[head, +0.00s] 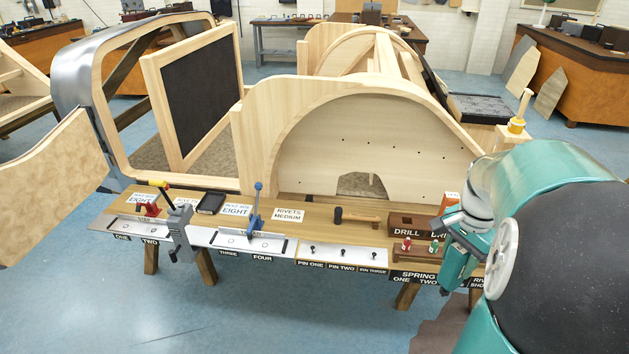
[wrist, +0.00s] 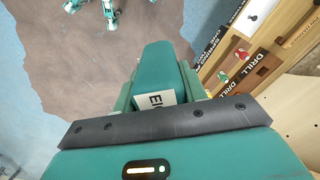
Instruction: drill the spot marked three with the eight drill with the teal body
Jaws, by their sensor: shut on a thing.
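My gripper (head: 463,240) is at the right of the bench in the head view, above the bench's right end. It is shut on a teal drill (wrist: 165,65); a white label starting "EI" (wrist: 155,99) shows on it, the rest covered. The drill also shows in the head view (head: 455,268), partly behind my arm. The drill's tip is not clear in either view. The spot marked three is on the white plate (head: 215,238) above the THREE label (head: 228,253), well left of my gripper. A blue-handled clamp (head: 257,205) stands at that plate's back edge.
The wooden frame (head: 250,130) rises behind.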

